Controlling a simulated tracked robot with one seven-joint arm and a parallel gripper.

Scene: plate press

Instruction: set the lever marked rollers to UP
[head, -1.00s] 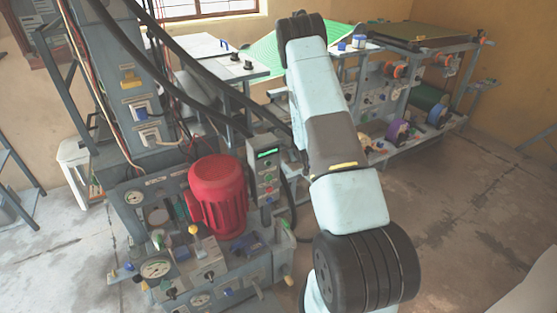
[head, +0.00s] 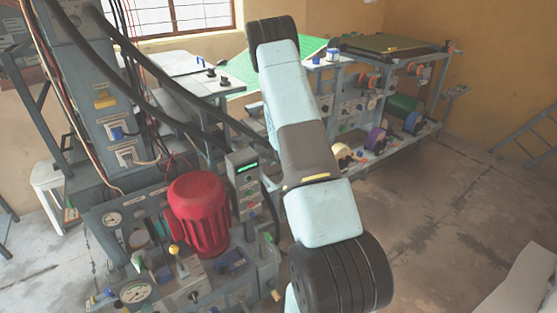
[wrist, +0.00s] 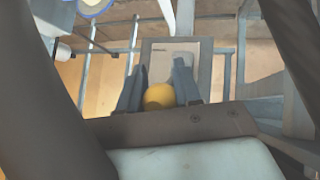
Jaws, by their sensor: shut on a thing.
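In the wrist view my gripper (wrist: 160,82) has its two dark fingers on either side of a round yellow knob (wrist: 159,97) and is shut on it. A grey plate with a pale label (wrist: 171,56) lies just beyond the knob. No writing is readable, so I cannot tell the lever's marking or setting. The shaft under the knob is hidden. In the head view my arm reaches away to the back, and my gripper is hidden behind it.
A press with a red motor (head: 198,212) and several small levers stands at left. A bench with coloured rolls (head: 376,139) and a green sheet (head: 240,70) stand behind my arm. The floor (head: 430,230) at right is mostly clear.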

